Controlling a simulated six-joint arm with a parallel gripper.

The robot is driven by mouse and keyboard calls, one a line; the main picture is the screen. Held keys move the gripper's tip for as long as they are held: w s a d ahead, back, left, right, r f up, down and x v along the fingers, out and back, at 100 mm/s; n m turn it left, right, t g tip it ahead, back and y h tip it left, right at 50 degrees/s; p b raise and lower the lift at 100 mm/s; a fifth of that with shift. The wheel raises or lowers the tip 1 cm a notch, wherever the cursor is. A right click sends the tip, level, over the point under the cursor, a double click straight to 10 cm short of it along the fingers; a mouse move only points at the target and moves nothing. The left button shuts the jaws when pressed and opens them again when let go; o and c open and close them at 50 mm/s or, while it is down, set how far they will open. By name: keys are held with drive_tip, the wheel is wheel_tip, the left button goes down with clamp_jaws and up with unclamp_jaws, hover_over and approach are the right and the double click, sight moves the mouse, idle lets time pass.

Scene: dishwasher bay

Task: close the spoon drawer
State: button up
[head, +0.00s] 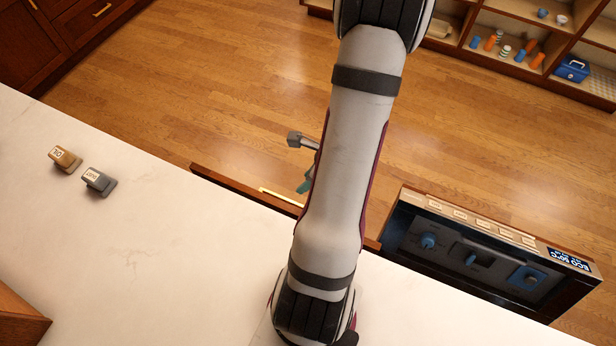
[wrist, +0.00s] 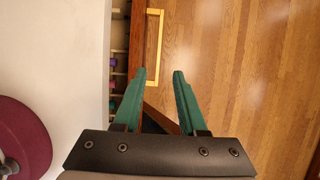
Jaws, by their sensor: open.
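The drawer (head: 230,184) shows as a wooden front beyond the counter's far edge, with a long brass handle (head: 282,197) on its outer side. In the wrist view the drawer front (wrist: 136,45) stands out from the counter, so the drawer is open. Several small coloured items show in the gap behind it; I cannot tell what they are. The brass handle (wrist: 158,50) is just ahead of my fingertips. My gripper (wrist: 159,73) has teal fingers spread apart with nothing between them. In the head view my gripper (head: 306,178) is mostly hidden behind my arm, near the drawer front.
A dishwasher door (head: 490,250) with blue dials stands out at the right, beside the drawer. Two small labelled blocks, tan (head: 64,158) and grey (head: 98,181), sit on the white counter (head: 150,260). Open wooden floor (head: 220,80) lies beyond the drawer, with shelves (head: 520,35) farther back.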

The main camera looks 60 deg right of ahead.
drive_tip(key=shift+s+r, duration=0.1)
drive_tip(key=shift+r, duration=0.15)
drive_tip(key=shift+c, duration=0.4)
drive_tip(key=shift+w+d+f+n, duration=0.2)
drive_tip(key=shift+d+n, duration=0.05)
drive_tip(key=shift+n, duration=0.25)
drive_tip(key=shift+c, duration=1.2)
drive_tip(key=d+n+y, duration=0.1)
drive_tip(key=n, duration=0.1)
drive_tip(key=f+n, duration=0.1)
drive_tip(key=n, duration=0.2)
drive_tip(key=d+f+n+y, duration=0.1)
drive_tip(key=n, duration=0.2)
drive_tip(key=shift+d+f+g+y, duration=0.25)
drive_tip(key=shift+d+g+y, duration=0.05)
clamp_jaws()
drive_tip(key=s+d+f+n+g+y, duration=0.2)
drive_tip(key=s+d+f+n+g, duration=0.15)
drive_tip(key=s+n, duration=0.35)
drive_tip(key=a+f+n, duration=0.2)
drive_tip(key=a+f, duration=0.5)
drive_tip(key=f, duration=0.2)
drive_tip(key=shift+w+a+f, duration=0.15)
drive_tip(key=shift+w+a, duration=0.1)
drive_tip(key=shift+a, duration=0.15)
drive_tip(key=shift+a+g, duration=0.1)
drive_tip(key=shift+g, duration=0.15)
